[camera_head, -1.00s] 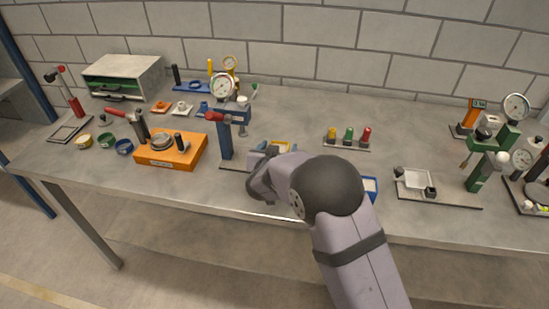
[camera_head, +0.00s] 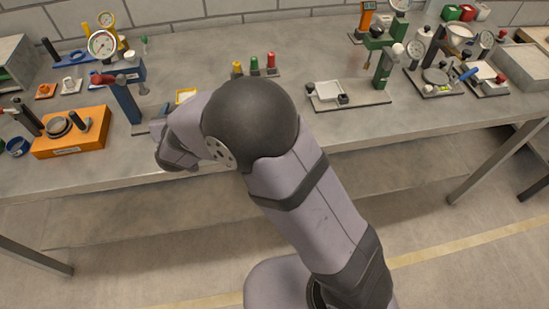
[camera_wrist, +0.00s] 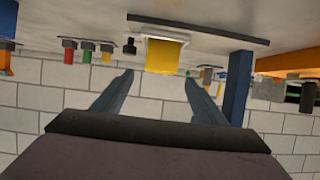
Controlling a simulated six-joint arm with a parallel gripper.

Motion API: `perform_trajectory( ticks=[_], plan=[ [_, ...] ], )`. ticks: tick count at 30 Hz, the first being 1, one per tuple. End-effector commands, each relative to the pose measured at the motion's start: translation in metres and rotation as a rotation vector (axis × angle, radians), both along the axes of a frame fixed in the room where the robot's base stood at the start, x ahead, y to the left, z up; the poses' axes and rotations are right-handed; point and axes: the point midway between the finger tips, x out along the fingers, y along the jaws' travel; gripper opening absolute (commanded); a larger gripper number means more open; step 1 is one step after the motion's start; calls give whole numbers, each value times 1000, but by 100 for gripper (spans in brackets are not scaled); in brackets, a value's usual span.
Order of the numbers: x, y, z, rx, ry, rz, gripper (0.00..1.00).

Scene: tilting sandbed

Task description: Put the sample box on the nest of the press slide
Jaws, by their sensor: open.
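A yellow box-like piece (camera_wrist: 165,55), which I take for the sample box, appears in the upside-down wrist view with a pale rim along its base side. It seems to sit on the blue press's dark base plate (camera_wrist: 200,27); exact seating is unclear. In the head view its yellow frame (camera_head: 186,95) shows behind my arm. The blue press (camera_head: 125,98) stands left of it. My gripper (camera_wrist: 158,82) is open and empty, its fingers spread either side of the yellow piece's line, apart from it.
Yellow, green and red pegs (camera_head: 254,66) stand behind my arm. An orange block (camera_head: 70,135) lies left of the blue press. Gauges and dishes crowd the right end. The bench between the pegs and the green press is clear.

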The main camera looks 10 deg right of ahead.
Motion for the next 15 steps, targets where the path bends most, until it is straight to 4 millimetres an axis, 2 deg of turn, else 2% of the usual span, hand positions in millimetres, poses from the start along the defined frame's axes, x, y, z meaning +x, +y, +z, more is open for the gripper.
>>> perform_trajectory(
  ticks=[5,8,11,15],
  plan=[
    [-1,-20,-2,46,90,65,66],
    [-14,-42,-9,75,196,120,66],
    [-42,-74,-22,91,345,166,66],
    [-102,-128,-44,85,580,180,66]
  ],
)
